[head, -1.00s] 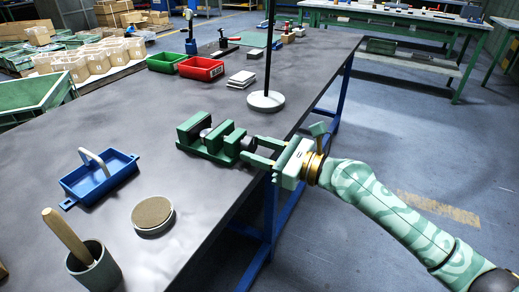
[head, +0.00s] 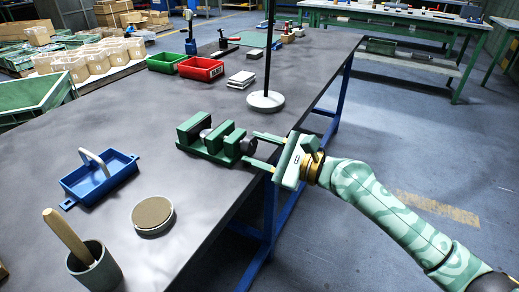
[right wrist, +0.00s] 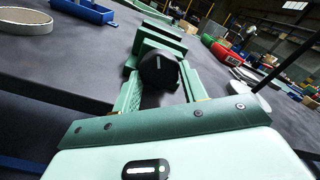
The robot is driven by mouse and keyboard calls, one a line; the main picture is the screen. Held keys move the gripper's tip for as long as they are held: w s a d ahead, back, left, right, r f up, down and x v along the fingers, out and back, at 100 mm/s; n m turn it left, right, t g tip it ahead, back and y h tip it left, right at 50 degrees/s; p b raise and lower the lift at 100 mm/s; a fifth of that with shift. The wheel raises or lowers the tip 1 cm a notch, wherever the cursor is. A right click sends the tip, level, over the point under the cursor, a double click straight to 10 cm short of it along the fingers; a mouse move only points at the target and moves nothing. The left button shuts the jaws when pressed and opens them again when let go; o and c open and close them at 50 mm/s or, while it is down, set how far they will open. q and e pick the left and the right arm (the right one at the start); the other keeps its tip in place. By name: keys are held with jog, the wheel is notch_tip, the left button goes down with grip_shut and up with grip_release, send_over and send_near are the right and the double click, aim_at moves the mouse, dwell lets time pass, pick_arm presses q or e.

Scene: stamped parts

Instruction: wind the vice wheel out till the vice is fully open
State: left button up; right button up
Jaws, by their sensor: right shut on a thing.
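The green vice (head: 213,149) sits on the dark bench top near its right edge. A gap shows between its two upright green blocks, with something dark and grey in it that I cannot make out. The black vice wheel (head: 248,146) is on the vice's right end; it also shows in the right wrist view (right wrist: 158,72), with a pale mark on its face. My right gripper (head: 254,148) is shut on the wheel, one finger on each side of it, and reaches in from beyond the bench edge. My left gripper is not in view.
A lamp stand with a round white base (head: 265,101) stands behind the vice. A blue tray with a handle (head: 101,181), a round brown-topped disc (head: 152,214) and a grey pot (head: 95,270) are to the left. Red (head: 201,68) and green bins stand farther back.

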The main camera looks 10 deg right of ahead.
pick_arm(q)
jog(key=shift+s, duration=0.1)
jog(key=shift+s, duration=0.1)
pick_arm(e)
jog(key=o, duration=1)
jog(key=shift+c, duration=0.2)
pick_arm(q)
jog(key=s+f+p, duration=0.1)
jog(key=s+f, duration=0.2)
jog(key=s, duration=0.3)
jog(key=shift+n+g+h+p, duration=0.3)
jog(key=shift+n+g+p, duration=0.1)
pick_arm(e)
jog(key=v, duration=1.6)
jog(key=shift+d, duration=0.2)
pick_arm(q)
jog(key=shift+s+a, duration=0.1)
pick_arm(e)
jog(key=shift+s, duration=0.1)
